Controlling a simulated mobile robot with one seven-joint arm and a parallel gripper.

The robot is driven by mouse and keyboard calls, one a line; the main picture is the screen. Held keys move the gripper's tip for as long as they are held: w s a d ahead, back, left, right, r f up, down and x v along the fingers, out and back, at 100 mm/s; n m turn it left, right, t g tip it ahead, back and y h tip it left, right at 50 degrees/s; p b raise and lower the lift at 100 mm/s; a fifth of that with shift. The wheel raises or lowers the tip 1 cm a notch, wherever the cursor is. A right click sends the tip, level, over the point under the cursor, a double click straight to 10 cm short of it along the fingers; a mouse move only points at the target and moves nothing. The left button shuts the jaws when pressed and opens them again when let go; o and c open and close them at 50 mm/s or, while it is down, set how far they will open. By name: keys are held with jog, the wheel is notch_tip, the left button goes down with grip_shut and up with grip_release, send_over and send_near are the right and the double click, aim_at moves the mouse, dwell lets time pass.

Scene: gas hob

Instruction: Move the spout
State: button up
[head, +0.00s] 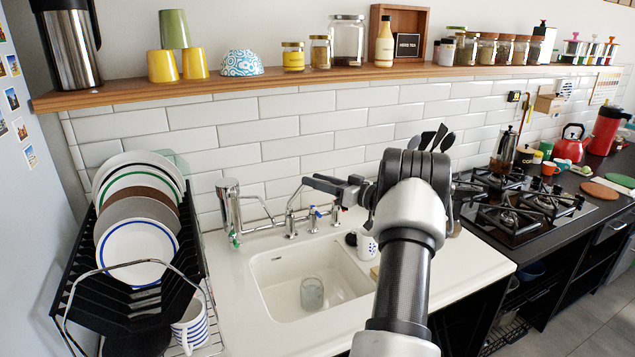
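A metal mixer tap (312,220) stands at the back edge of the white sink, with blue-marked parts on its body. A thin metal piece that looks like its spout (295,197) rises at the left of the tap, close to my gripper's tip. The rest of the spout is hard to make out. My gripper (308,182) is dark, points left and appears just above the tap. The view does not settle whether it touches the spout, and its finger gap is too small to read. My arm hides the area right of the tap.
The sink basin (265,290) holds a glass (312,294). A metal cylinder unit (229,208) with a thin curved pipe stands left of the tap. A dish rack (75,290) with plates is at the left. A shelf (270,83) runs above, and a gas hob (520,236) is at the right.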

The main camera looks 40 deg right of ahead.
jog(key=p+v, duration=0.1)
jog(key=v, duration=1.6)
jog(key=shift+s+d, duration=0.15)
